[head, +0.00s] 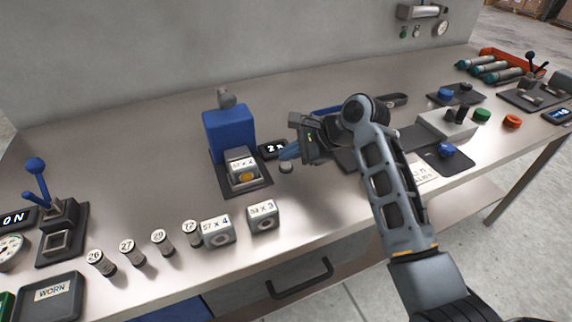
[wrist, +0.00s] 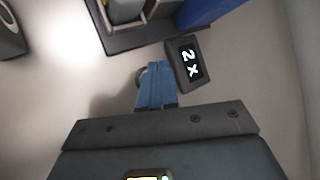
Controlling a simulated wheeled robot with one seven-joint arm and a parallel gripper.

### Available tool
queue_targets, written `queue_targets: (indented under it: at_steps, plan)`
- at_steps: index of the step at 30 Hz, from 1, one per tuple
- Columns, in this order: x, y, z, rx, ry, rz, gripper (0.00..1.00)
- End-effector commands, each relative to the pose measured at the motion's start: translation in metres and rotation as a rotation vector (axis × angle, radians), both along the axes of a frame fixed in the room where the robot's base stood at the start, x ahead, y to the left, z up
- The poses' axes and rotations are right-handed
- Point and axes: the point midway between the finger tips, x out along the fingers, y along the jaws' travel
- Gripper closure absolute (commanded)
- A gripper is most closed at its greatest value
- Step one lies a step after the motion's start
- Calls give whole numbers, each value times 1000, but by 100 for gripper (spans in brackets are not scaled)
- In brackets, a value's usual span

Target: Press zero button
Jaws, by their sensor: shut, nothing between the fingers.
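A small round grey button-like knob (head: 287,167) sits on the bench just below my fingertips in the head view. Its edge also shows in the wrist view (wrist: 141,74), mostly hidden behind my fingers. I see no zero label on it. My gripper (head: 284,156) has blue fingers, shut and empty, pointing at the knob; they also show in the wrist view (wrist: 156,70). I cannot tell whether they touch it. A small black display (head: 271,150) reading "2 x" lies beside the knob; it is large in the wrist view (wrist: 187,63).
A blue weigher (head: 229,132) on a dark base stands left of the fingers, with a labelled block in its pan. Two labelled blocks (head: 218,233) and several numbered cylinders stand near the front edge. A lever unit (head: 62,222) is at the left. Dark plates with knobs lie right.

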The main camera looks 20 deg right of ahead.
Motion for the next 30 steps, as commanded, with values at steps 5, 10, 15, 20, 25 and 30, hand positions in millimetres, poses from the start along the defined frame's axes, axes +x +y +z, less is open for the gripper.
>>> queue_targets:
  at_steps: [5, 10, 15, 20, 25, 30]
  plan:
    - [0, 0, 0, 0, 0, 0, 100]
    - [0, 0, -3, 0, 2, 0, 100]
    - [0, 0, -7, 1, 0, -1, 100]
    - [0, 0, -8, 0, 0, 0, 100]
    - [0, 0, -8, 0, 0, 0, 100]
    - [0, 0, -10, 0, 0, 0, 100]
